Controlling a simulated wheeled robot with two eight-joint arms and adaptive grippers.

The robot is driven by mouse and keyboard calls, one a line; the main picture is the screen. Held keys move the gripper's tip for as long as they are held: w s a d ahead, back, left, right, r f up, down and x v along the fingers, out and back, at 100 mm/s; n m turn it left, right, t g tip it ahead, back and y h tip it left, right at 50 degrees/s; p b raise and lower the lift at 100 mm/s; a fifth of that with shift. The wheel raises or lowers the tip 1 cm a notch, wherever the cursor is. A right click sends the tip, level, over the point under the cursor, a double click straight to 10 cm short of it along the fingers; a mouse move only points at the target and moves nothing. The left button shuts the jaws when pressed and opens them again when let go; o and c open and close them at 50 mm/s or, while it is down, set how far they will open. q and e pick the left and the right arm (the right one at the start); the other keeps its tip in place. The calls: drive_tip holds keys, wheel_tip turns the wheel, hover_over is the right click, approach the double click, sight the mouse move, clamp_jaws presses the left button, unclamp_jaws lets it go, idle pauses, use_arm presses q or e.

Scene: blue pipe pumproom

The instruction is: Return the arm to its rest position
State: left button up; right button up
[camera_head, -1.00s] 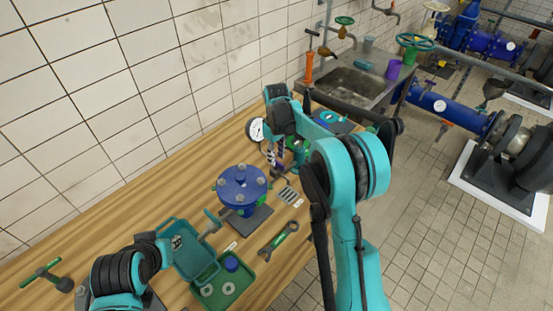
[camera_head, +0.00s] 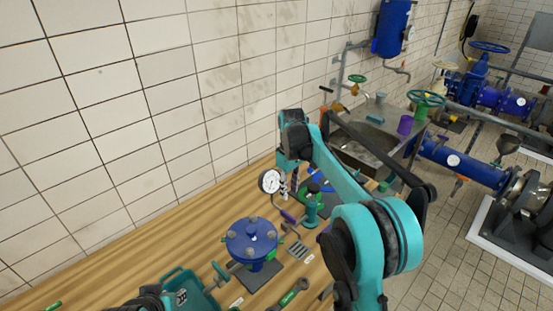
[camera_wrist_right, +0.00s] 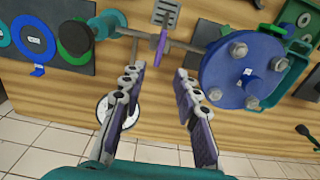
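My right arm (camera_head: 345,185) is teal and black. It is bent over the wooden bench, with its wrist above the bench's far end. My right gripper (camera_wrist_right: 159,72) is open in the right wrist view, its two fingers apart with nothing held between them. A thin rod with a purple plate (camera_wrist_right: 163,45) lies beyond the fingertips, apart from them as far as I can see. In the head view the right gripper (camera_head: 289,182) hangs beside a round gauge (camera_head: 269,181).
A blue flanged vessel (camera_head: 252,240) stands on the bench (camera_head: 150,255), near a green valve (camera_head: 312,208) and a green wrench (camera_head: 293,292). A teal case (camera_head: 190,290) lies at the bottom. A sink (camera_head: 362,150) is beyond. Tiled wall bounds the left; floor pipework stands right.

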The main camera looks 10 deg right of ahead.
drive_tip(key=s+d+m+t+b, duration=0.1)
drive_tip(key=s+m+t+b, duration=0.35)
drive_tip(key=s, duration=1.15)
drive_tip(key=s+f+m+t+b, duration=0.2)
drive_tip(key=s+f+b, duration=0.3)
drive_tip(key=s+f, duration=0.5)
drive_tip(key=s, duration=0.4)
drive_tip(key=shift+d+m+t, duration=0.35)
